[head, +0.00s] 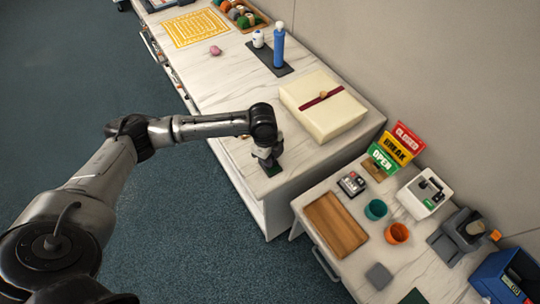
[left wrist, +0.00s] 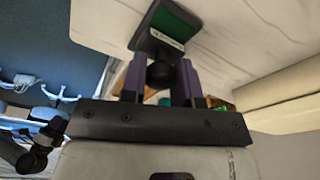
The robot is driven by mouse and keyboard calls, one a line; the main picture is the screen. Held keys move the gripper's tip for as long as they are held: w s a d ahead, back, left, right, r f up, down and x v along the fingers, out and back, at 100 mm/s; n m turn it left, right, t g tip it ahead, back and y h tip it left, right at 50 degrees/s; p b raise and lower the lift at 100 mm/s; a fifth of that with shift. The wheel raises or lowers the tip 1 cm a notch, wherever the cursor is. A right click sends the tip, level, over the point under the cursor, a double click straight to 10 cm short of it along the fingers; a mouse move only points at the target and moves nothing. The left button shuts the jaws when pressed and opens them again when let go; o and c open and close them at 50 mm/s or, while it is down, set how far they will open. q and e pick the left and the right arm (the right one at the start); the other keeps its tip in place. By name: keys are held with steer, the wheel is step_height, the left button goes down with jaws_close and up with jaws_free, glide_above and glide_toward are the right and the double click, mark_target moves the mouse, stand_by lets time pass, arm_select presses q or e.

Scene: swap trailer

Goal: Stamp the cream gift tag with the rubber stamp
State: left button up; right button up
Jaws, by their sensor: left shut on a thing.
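My left gripper (head: 268,160) is over the near end of the white marble-topped counter. In the left wrist view its two purple fingers (left wrist: 160,82) are shut on the dark round knob of the rubber stamp (left wrist: 159,72). A dark rectangular block with a green face (left wrist: 172,24) and a pale label strip shows just beyond the knob. I cannot tell whether it is the stamp's base or a pad under it. In the head view a small dark green patch (head: 272,170) shows right below the fingers. I cannot make out the cream gift tag.
A cream gift box (head: 322,105) with a dark red band stands close behind the gripper. Farther off are a blue bottle (head: 278,45) on a dark mat and a yellow patterned sheet (head: 194,28). A lower table at right holds a wooden tray (head: 335,224), cups and signs.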

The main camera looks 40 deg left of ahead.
stand_by(0.4)
arm_select(q)
steer(key=shift+f+p, duration=0.15)
steer(key=shift+p, duration=0.15)
stand_by(0.9)
step_height(320, 180, up, 3)
steer(key=p, duration=0.3)
step_height(320, 180, up, 2)
steer(key=shift+p, duration=0.4)
steer(key=shift+r, duration=1.15)
